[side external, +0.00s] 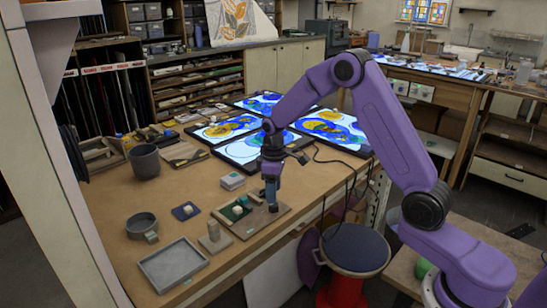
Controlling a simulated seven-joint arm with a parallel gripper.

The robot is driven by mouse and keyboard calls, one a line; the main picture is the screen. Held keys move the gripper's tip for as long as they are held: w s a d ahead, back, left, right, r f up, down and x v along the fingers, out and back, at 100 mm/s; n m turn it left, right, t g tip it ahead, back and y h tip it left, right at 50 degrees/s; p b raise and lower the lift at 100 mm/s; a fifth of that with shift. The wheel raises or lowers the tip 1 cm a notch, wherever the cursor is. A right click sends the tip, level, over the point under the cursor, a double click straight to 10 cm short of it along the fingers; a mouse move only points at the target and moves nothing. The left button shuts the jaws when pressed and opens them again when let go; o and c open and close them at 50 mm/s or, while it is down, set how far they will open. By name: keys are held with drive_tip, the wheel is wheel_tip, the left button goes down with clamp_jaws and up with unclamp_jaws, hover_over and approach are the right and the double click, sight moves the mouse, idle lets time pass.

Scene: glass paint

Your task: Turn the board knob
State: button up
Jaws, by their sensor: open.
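A flat brown board (245,226) lies on the workbench near its front edge. A green piece (235,212) with a small pale block on it sits on the board's left part. My gripper (271,198) points straight down over the board's right part and is open. A small dark shape (273,208) shows right under the fingertips; it may be the knob, but it is too small and too covered to be sure. I cannot tell whether the fingers are around it or above it.
Left of the board stand a small beige block stack (214,238), a blue pad (185,211), a grey tray (172,265), a round grey dish (141,225) and a dark pot (145,161). A small grey box (232,181) and lit glass panels (245,150) lie behind. A stool (355,248) stands in front.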

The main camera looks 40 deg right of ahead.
wheel_tip(320, 180, up, 13)
drive_tip(key=shift+f, duration=0.2)
idle(0.3)
drive_tip(key=s+a+n, duration=0.2)
drive_tip(key=s+a, duration=0.3)
drive_tip(key=s, duration=0.4)
drive_tip(key=s+a+n, duration=0.1)
drive_tip(key=s+a, duration=0.4)
drive_tip(key=s, duration=0.3)
drive_tip(key=s+d+f+n, duration=0.1)
drive_tip(key=s, duration=0.9)
drive_tip(key=s+d+f+n, duration=0.1)
drive_tip(key=s+n, duration=0.1)
drive_tip(key=s, duration=0.7)
drive_tip(key=shift+s+d, duration=0.35)
drive_tip(key=shift+d, duration=0.05)
